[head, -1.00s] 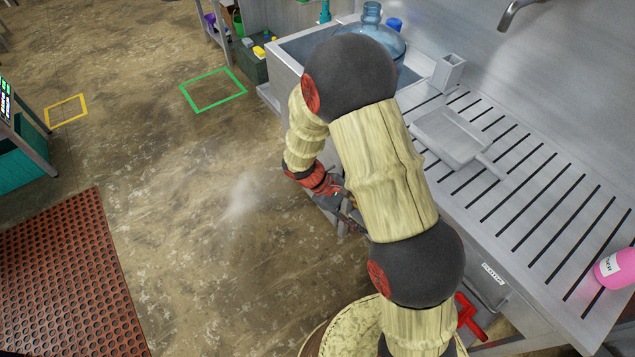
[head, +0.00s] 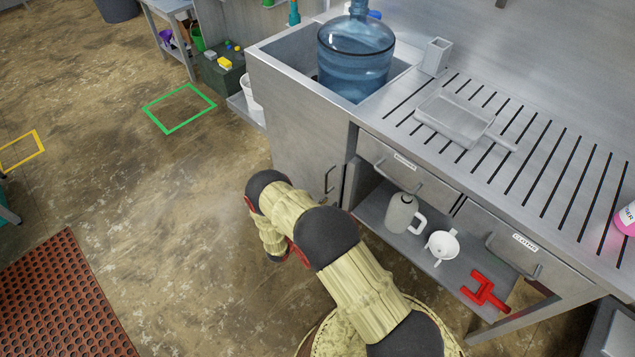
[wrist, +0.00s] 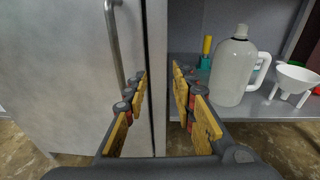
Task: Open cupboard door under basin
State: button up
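The grey cupboard door (head: 300,165) is under the basin (head: 275,62) in the head view and looks shut. Its dark upright bar handle (head: 328,178) is near the door's right edge. In the wrist view the door (wrist: 60,80) fills the left side, with the handle (wrist: 115,45) at upper left. My gripper (wrist: 161,82) is open and empty, its fingers spread in front of the door's right edge and the cabinet post. The handle lies left of the left finger, apart from the grip gap.
A blue water jug (head: 355,55) stands in the basin. Right of the door, an open shelf (head: 375,207) holds a grey jug (head: 402,213), a white funnel (head: 441,246) and a red tool (head: 487,291). The floor (head: 190,200) left of the door is clear.

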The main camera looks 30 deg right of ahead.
jog(key=w+a+r+n+t, duration=0.1)
jog(key=w+a+r+t, duration=0.15)
jog(key=w, duration=0.25)
jog(key=b, duration=0.3)
send_over(325, 193)
jog(key=shift+w+d+r, duration=0.25)
jog(key=shift+r, duration=0.1)
jog(key=c, duration=0.3)
grip_shut()
